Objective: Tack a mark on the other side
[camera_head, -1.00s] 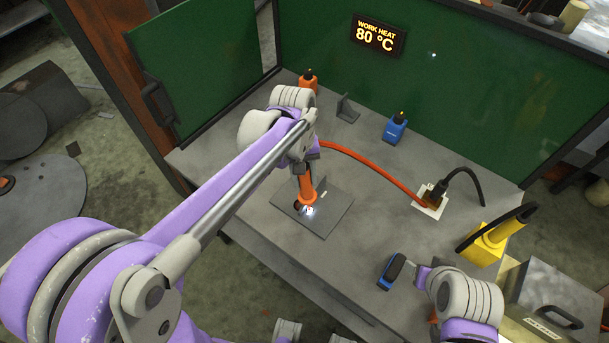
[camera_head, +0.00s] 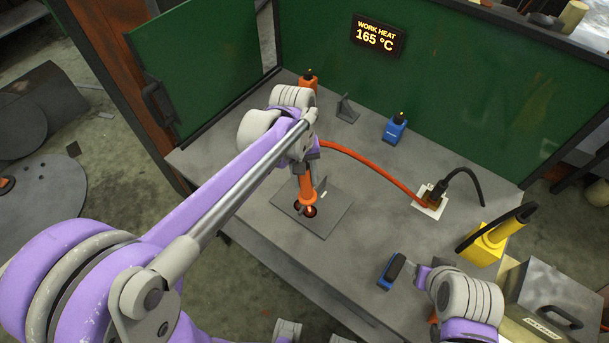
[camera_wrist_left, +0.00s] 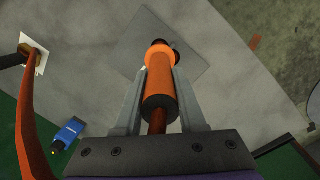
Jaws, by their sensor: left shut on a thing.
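My left gripper (camera_head: 306,160) is shut on an orange torch (camera_head: 307,185), which points down at a flat grey plate (camera_head: 335,212) on the table. In the left wrist view the torch (camera_wrist_left: 160,80) lies between the two fingers (camera_wrist_left: 160,110), its tip over the plate (camera_wrist_left: 205,35). A dark spot with a reddish rim shows around the tip. A small upright grey piece beside the torch is partly hidden by it. My right gripper (camera_head: 424,277) is at the table's front right, close to a blue and black tool (camera_head: 392,270); whether it grips it is unclear.
A wall display (camera_head: 378,37) reads WORK HEAT 165 °C. An orange hose (camera_head: 375,165) runs to a white socket plate (camera_head: 430,208). A blue bottle-like item (camera_head: 395,128), a grey bracket (camera_head: 347,108), an orange item (camera_head: 308,80) and a yellow block (camera_head: 488,243) stand around.

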